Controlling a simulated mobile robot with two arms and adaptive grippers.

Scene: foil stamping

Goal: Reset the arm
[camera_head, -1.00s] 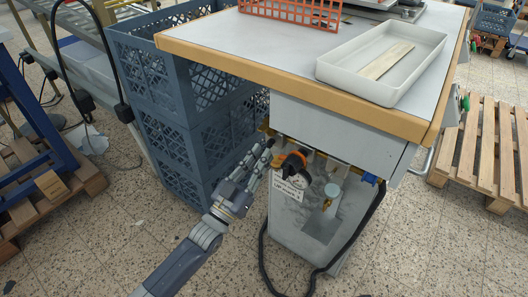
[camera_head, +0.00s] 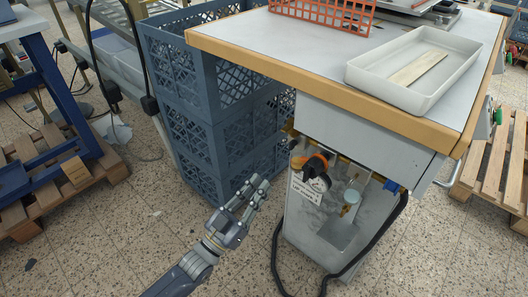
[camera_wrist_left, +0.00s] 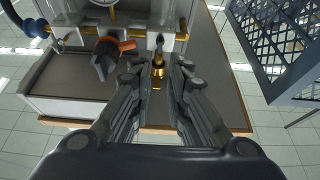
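My left gripper (camera_head: 258,184) is in the head view, over the tiled floor to the left of the machine's open base. It is apart from the black and orange regulator (camera_head: 318,168) under the table. In the left wrist view its two fingers (camera_wrist_left: 158,72) stand apart with nothing held between them. A brass fitting (camera_wrist_left: 158,68) shows through the gap, farther off. The regulator shows left of the fingers (camera_wrist_left: 112,52). My right gripper is in neither view.
A grey table (camera_head: 300,42) with a wooden edge overhangs the base. A white tray (camera_head: 436,98) and an orange rack (camera_head: 325,8) stand on it. Stacked blue crates (camera_head: 172,62) are behind the gripper. A black hose (camera_head: 277,262) hangs at the base. Open floor (camera_head: 120,235) lies left.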

